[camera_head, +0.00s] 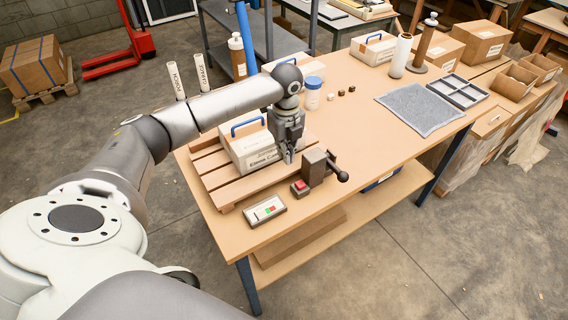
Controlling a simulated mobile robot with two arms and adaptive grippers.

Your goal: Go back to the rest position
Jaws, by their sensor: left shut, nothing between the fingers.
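My left arm comes in from the left in the head view and reaches over the wooden workbench (345,165). My left gripper (288,158) points down, its fingers shut with nothing seen between them. It is beside the white case with a blue handle (250,150), which sits on a slatted wooden board (222,186). A small dark press with a lever knob (316,168) stands just right of the fingertips. I cannot tell whether the gripper touches the case. My right gripper is not in view.
A white jar with a blue lid (313,92) stands behind the gripper. A grey mat (418,108) and divided tray (458,91) lie right. The bench middle is clear.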

